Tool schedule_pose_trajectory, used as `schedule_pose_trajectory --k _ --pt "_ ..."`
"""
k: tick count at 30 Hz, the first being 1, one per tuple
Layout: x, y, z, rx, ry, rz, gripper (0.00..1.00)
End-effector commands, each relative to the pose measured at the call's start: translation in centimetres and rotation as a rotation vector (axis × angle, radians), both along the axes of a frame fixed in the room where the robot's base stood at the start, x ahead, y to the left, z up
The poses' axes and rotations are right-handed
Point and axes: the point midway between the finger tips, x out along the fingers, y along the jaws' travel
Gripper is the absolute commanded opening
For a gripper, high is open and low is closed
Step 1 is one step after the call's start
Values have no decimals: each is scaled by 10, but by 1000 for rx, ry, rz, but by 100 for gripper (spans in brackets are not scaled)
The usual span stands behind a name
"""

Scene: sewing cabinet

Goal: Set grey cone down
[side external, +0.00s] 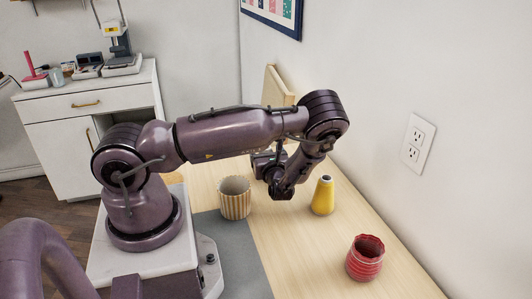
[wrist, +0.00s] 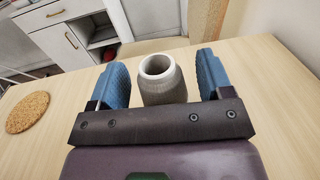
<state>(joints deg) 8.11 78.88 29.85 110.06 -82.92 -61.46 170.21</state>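The grey cone (wrist: 163,84), a pale grey spool with an open round top, stands between the two blue fingers of my gripper (wrist: 162,62) in the wrist view. It looks upright over the wooden table, but its base is hidden by my gripper's body. A gap shows between the cone and each finger, so my gripper is open around it and not clamped. In the side view the fingers and the grey cone are hidden behind my wrist.
A yellow cone (side external: 323,197) and a red ribbed cup (side external: 365,259) stand on the table to the right. A striped cup (side external: 235,199) stands left of my wrist. A cork coaster (wrist: 27,112) lies at left in the wrist view. Bare wood (wrist: 250,110) shows at right.

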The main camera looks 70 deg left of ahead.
Motion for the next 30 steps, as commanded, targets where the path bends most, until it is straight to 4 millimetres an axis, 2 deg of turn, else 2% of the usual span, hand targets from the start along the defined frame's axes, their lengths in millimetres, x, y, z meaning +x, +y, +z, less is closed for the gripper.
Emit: schedule_pose_trajectory --k 6,15,21,30 --pt "0 -1 5 0 -1 0 73" --pt "-3 -50 4 -2 0 -3 73" --pt "-5 -72 4 0 0 -1 73" --pt "-6 -75 4 0 0 0 73"
